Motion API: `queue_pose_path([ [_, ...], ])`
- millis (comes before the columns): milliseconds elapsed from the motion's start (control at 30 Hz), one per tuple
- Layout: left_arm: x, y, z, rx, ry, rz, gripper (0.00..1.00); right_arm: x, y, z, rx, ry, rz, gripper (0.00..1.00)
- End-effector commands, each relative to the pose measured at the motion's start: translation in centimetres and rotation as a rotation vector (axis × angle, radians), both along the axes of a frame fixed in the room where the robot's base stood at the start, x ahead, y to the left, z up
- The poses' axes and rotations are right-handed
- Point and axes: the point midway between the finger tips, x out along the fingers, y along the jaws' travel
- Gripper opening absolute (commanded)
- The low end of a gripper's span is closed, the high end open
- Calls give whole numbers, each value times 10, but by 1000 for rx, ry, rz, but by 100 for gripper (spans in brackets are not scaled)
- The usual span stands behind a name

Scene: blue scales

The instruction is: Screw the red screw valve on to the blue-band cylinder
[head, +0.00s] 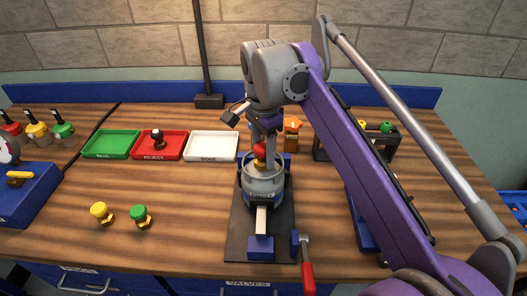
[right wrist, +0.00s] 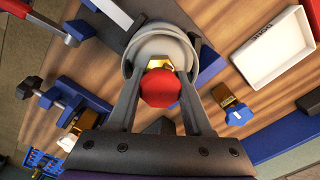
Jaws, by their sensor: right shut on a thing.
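The red screw valve (head: 260,151) has a red knob and a brass lower part; it also shows in the right wrist view (right wrist: 160,88). My right gripper (head: 262,143) points down with its fingers shut on the red valve. The grey cylinder (head: 263,186) stands upright directly below, with a collar ring around its top and a label on its front. The valve sits at the cylinder's top inside the ring; I cannot tell whether its thread is engaged. My left gripper is not in view.
The cylinder stands on a dark plate (head: 238,235) between blue clamp parts. Yellow (head: 99,210) and green (head: 139,213) valves stand at left.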

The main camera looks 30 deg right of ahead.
Motion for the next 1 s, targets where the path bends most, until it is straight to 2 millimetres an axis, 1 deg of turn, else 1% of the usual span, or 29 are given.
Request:
queue_pose_path([
  [67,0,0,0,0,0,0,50,0,0,0,0,0,-7,0],
  [167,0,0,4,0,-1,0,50,0,0,1,0,0,-75,0],
  [400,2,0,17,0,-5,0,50,0,0,2,0,0,-420,0],
  [433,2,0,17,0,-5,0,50,0,0,1,0,0,-446,0],
  [567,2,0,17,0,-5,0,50,0,0,0,0,0,-470,0],
  [833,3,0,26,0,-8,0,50,0,0,1,0,-1,-697,0],
  [1000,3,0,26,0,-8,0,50,0,0,0,0,-2,-736,0],
])
